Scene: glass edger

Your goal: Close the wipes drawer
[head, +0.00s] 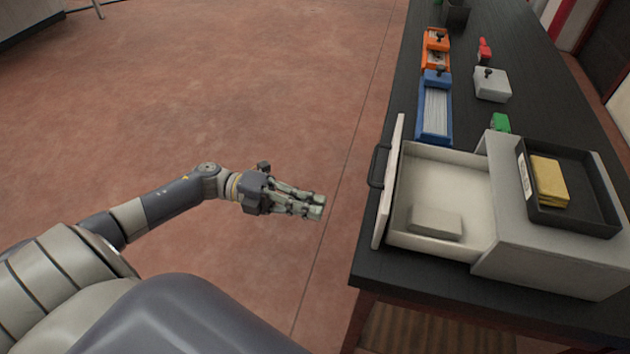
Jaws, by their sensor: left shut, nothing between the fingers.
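The wipes drawer (455,175) is pulled out to the left from its pale grey cabinet (545,255) on the dark bench. Its white front panel (393,180) carries a dark handle (376,166) on the outer face. A pale block-like pack (435,223) lies inside the drawer, toward its near side. My left gripper (322,206) is shut and empty. It is over the floor to the left of the drawer front, pointing right toward it, with a clear gap between them. My right gripper does not show.
A black tray (600,215) with yellow pads (549,181) sits on top of the cabinet. Farther along the bench (530,60) are a blue holder (434,115), orange holders (435,50), a grey box (491,84) and a green item (501,122). The floor left of the bench is clear.

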